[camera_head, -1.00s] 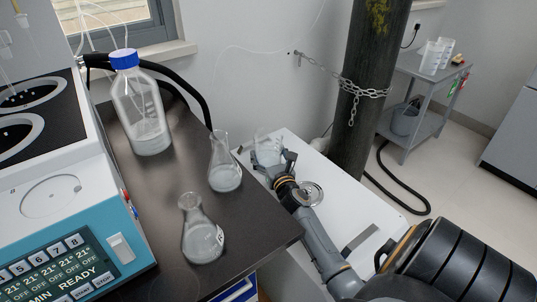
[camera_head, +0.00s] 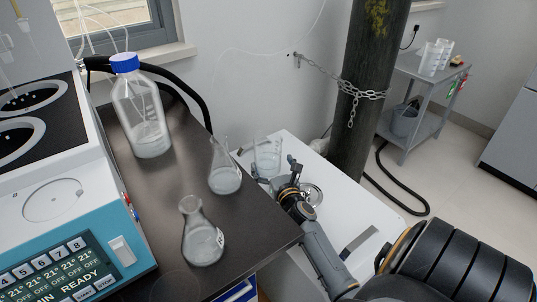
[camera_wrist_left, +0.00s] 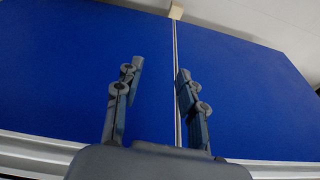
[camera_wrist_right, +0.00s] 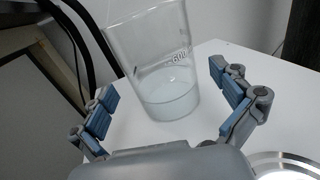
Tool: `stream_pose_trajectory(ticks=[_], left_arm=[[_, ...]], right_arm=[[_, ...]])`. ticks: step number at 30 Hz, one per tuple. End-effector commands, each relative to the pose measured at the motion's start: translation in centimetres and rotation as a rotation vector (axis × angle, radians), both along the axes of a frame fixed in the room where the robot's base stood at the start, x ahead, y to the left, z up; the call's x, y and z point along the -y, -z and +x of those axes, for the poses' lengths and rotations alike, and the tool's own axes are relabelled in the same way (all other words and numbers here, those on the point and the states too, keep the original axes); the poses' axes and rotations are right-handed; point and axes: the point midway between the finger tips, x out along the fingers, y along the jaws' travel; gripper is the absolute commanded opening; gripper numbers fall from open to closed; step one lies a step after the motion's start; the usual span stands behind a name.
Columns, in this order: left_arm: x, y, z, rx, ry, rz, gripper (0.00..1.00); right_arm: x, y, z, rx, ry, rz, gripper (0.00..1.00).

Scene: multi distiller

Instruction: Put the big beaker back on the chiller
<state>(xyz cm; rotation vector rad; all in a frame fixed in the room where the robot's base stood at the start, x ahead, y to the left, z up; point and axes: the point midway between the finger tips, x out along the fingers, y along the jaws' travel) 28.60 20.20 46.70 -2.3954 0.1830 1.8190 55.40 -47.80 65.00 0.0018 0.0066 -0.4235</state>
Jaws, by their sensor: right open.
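The big beaker (camera_head: 268,157) is clear glass with a little pale liquid. It stands upright on a white top (camera_head: 345,207), which looks like the chiller's. In the right wrist view the beaker (camera_wrist_right: 150,48) shows a "600" mark, and its base rests on the white surface. My right gripper (camera_head: 275,172) is open just on the near side of the beaker. In its wrist view the fingers (camera_wrist_right: 163,88) are spread to either side, with the beaker ahead of them and a gap on the right. My left gripper (camera_wrist_left: 160,70) is open and empty, facing blue panels.
A dark bench (camera_head: 165,215) at left holds two flasks (camera_head: 225,178) (camera_head: 203,243) and a blue-capped bottle (camera_head: 143,110). A round metal disc (camera_head: 311,194) lies on the white top beside my right gripper. A chained dark cylinder (camera_head: 362,100) stands behind at right.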

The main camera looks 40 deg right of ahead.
Motion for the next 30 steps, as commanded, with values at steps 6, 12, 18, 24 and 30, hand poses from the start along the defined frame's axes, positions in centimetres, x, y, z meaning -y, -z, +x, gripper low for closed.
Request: stream_pose_trajectory(ticks=[6,12,18,24,30], left_arm=[[0.0,1.7,0.0,-0.010,0.001,0.000,0.40],[0.0,2.2,-0.1,-0.013,0.001,0.001,0.40],[0.1,2.3,-0.1,-0.013,0.001,0.001,0.40],[0.1,2.3,-0.1,-0.013,0.001,0.001,0.40],[0.1,2.3,-0.1,-0.013,0.001,0.000,0.40]], right_arm=[[-2.0,0.0,-4.5,-0.002,0.001,0.002,1.00],[-3.1,0.0,-6.9,0.000,0.000,0.002,1.00],[-3.4,-0.1,-7.5,0.000,0.001,0.001,1.00],[-3.4,-0.1,-7.5,0.000,0.001,0.001,1.00],[-3.4,-0.1,-7.5,0.000,0.000,0.001,1.00]])
